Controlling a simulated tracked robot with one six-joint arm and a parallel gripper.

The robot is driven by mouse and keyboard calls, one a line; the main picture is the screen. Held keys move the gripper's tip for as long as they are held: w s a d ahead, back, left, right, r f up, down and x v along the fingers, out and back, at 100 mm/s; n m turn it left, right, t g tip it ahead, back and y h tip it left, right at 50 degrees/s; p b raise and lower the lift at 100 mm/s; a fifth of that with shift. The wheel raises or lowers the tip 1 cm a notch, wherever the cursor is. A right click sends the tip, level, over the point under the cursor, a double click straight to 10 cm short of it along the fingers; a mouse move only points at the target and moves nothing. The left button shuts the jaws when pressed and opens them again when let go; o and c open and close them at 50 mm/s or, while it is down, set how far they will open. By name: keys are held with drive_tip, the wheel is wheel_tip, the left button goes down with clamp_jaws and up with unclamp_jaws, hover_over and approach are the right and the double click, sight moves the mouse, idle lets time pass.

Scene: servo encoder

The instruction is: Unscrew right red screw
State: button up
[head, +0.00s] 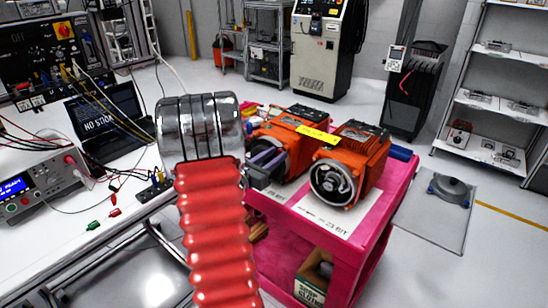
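Two orange servo motors stand side by side on a pink cart (377,215): the left motor (294,122) and the right motor (362,158). The right motor's round silver-and-black front face (331,186) is turned toward me. No red screw can be made out on either motor at this size. My arm, with its red ribbed sleeve and shiny metal wrist, rises in the middle. What looks like my gripper (266,165), with dark and purple-grey parts, shows right of the wrist, in front of the left motor. The wrist partly hides it, and its finger opening is unclear.
A workbench (130,190) with a laptop (108,118), a power supply (42,187) and loose cables is at left. A yellow label (317,135) lies between the motors. A cardboard box (312,280) sits on the cart's lower shelf. Floor right of the cart is mostly clear.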

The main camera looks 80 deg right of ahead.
clamp_jaws()
idle(0.3)
drive_tip(key=shift+w+n, duration=0.1)
drive_tip(key=shift+n, duration=2.3)
drive_tip(key=shift+o, duration=1)
unclamp_jaws()
drive_tip(key=v, duration=1.3)
drive_tip(key=shift+a, duration=0.35)
